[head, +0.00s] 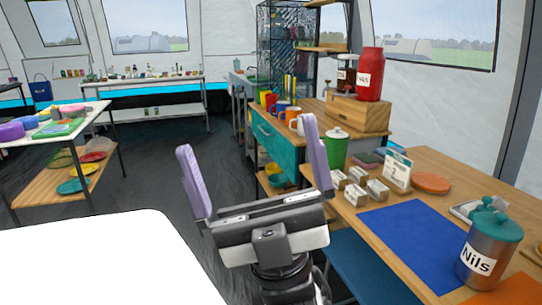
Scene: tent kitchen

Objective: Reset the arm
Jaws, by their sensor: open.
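My gripper (252,165) is in the lower middle of the head view. Its two purple fingers stand upright and wide apart, with nothing between them. The gripper is in front of the wooden table (450,175) on the right, and its right finger overlaps the table's left end in the picture. I cannot tell whether that finger touches anything there.
The table bears a blue mat (415,243), a metal canister labelled Nils (484,255), small blocks (356,195) and a green canister (336,150). Behind are mugs (283,108) and a red canister (370,75).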

